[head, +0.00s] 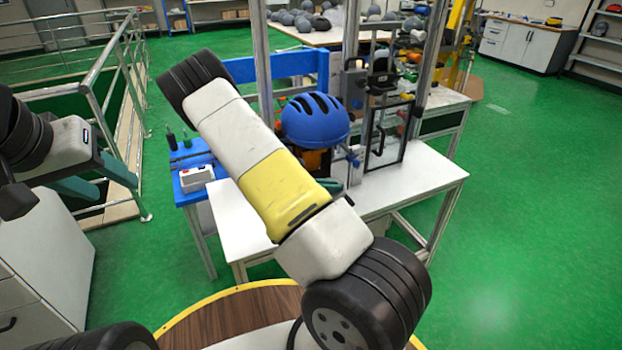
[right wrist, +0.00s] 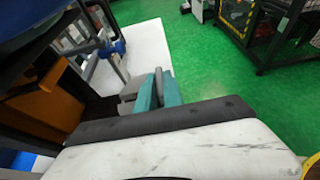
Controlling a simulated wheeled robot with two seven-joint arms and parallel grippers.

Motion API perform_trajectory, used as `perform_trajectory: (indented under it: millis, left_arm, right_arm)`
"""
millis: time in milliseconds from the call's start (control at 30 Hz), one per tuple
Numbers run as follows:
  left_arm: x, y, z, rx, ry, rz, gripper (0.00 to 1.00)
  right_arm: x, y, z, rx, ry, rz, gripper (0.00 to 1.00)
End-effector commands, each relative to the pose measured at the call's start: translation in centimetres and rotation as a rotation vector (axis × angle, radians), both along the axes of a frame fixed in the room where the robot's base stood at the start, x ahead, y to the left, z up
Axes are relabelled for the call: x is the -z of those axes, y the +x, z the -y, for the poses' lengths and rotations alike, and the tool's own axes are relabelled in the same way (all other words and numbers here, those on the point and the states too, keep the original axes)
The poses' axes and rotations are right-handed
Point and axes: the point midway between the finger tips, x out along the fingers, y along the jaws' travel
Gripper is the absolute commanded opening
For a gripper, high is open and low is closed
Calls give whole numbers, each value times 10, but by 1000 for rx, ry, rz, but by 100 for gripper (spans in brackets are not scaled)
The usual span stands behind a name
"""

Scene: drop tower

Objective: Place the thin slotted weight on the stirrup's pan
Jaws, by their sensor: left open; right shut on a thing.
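My right gripper (right wrist: 158,88) shows its teal fingers in the right wrist view, closed on a thin grey piece that I take to be the slotted weight (right wrist: 158,84), seen nearly edge-on. In the head view my right forearm covers most of this gripper, and only a teal finger (head: 328,184) shows below the blue helmet. I cannot make out the stirrup's pan clearly. My left gripper (head: 98,180) is open and empty at the left, away from the bench.
The blue helmet (head: 315,120) hangs in the drop tower's metal frame (head: 265,65), close above my right gripper. A white bench (head: 425,178) stands under it, with free room at its right. A blue side table (head: 190,178) carries a white box (head: 197,178). Railings (head: 100,85) stand at left.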

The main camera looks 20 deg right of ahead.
Motion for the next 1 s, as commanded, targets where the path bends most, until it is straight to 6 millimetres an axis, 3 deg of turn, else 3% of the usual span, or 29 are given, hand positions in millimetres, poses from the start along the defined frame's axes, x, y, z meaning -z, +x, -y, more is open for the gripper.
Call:
perform_trajectory:
  millis: [233,500,867,900,1000]
  left_arm:
    - [0,0,0,0,0,0,47]
    - [0,0,0,0,0,0,47]
    - [0,0,0,0,0,0,47]
    - [0,0,0,0,0,0,47]
    - [0,0,0,0,0,0,47]
  right_arm:
    - [1,11,9,2,-5,2,0]
    - [34,10,8,3,-6,2,0]
    - [37,10,8,2,-5,3,0]
    - [39,10,7,0,-1,1,15]
    - [39,10,7,0,-1,1,33]
